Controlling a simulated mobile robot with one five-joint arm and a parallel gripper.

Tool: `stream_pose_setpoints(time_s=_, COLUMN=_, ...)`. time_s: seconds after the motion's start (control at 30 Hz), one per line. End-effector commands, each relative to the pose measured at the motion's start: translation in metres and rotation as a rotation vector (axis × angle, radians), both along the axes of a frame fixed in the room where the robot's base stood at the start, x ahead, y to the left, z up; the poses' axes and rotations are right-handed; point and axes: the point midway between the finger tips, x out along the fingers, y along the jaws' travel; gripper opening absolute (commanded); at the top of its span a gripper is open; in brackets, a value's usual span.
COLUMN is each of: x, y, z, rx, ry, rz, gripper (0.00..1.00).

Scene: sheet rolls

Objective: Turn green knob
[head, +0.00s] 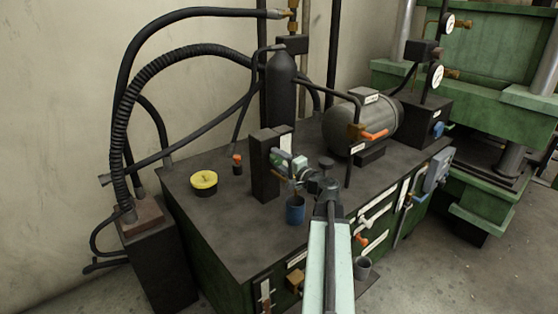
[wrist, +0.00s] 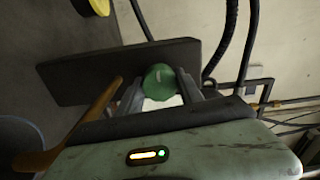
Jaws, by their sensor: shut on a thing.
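The green knob (wrist: 159,82) sits against the dark upright block (wrist: 70,78) in the wrist view. A light mark shows on its face. My gripper (wrist: 161,90) is shut on the knob, with one grey finger on each side of it. In the head view the same dark block (head: 264,166) stands on the bench top, and my gripper (head: 284,163) is at its right side. The knob is mostly hidden there by the gripper.
An orange-brown bar (wrist: 97,110) runs close to my left finger in the wrist view. A blue cup (head: 295,211) stands below my gripper. A yellow-topped can (head: 204,181) is left of the block. A grey motor (head: 360,122) and black cylinder (head: 281,90) stand behind.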

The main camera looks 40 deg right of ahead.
Motion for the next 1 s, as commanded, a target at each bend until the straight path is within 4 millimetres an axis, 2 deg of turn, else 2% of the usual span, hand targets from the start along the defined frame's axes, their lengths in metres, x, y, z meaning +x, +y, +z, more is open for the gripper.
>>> stream_pose_setpoints(time_s=0.2, x=-0.0006, y=0.0012, z=-0.0012, rx=-0.180, ry=0.016, rz=0.003, gripper=0.03)
stream_pose_setpoints(time_s=0.5, x=-0.0006, y=0.0016, z=-0.0014, rx=-0.346, ry=0.028, rz=0.003, gripper=0.03)
stream_pose_setpoints(time_s=1.0, x=-0.0006, y=0.0019, z=-0.0016, rx=-0.417, ry=0.034, rz=0.004, gripper=0.03)
